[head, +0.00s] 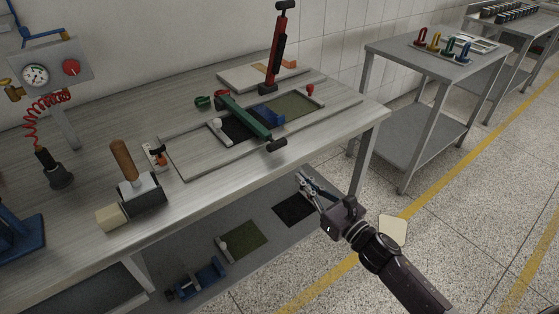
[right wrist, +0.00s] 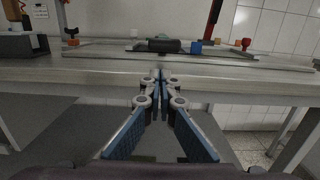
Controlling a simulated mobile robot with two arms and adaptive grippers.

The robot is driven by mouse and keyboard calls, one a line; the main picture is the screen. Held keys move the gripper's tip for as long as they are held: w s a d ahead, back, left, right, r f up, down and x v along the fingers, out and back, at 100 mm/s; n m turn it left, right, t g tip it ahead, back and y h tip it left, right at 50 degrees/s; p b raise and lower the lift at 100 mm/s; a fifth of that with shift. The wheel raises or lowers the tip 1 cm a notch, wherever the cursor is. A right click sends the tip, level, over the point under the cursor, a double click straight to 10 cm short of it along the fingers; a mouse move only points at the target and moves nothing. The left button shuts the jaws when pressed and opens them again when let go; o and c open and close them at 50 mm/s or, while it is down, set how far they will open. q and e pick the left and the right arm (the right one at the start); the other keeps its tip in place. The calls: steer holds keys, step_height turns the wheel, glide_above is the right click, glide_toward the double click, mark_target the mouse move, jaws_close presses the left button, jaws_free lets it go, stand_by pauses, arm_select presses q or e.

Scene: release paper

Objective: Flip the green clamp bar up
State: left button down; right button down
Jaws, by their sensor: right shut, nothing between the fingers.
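The green clamp bar (head: 243,114) lies low across a flat board on the workbench, running from a green pivot at the back left to a black handle (head: 277,146) over the front edge of the board. In the right wrist view the handle end (right wrist: 165,46) points toward me, just beyond the fingertips. My right gripper (head: 301,178) is shut and empty, in front of the bench edge, below and right of the handle and apart from it. Its closed blue-padded fingers show in the right wrist view (right wrist: 160,75). My left gripper is not in view.
A red upright lever (head: 276,50) stands behind the bar. A blue block (head: 269,116) sits beside the bar. A mallet (head: 131,170) rests on a dark block to the left. The lower shelf (head: 262,217) carries dark and green pads.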

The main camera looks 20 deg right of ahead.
mark_target(281, 164)
steer(key=shift+w, duration=0.1)
steer(key=p+x, duration=0.1)
steer(key=x, duration=0.7)
steer(key=shift+w+p, duration=0.3)
steer(key=shift+w+a, duration=0.3)
steer(key=shift+w, duration=0.25)
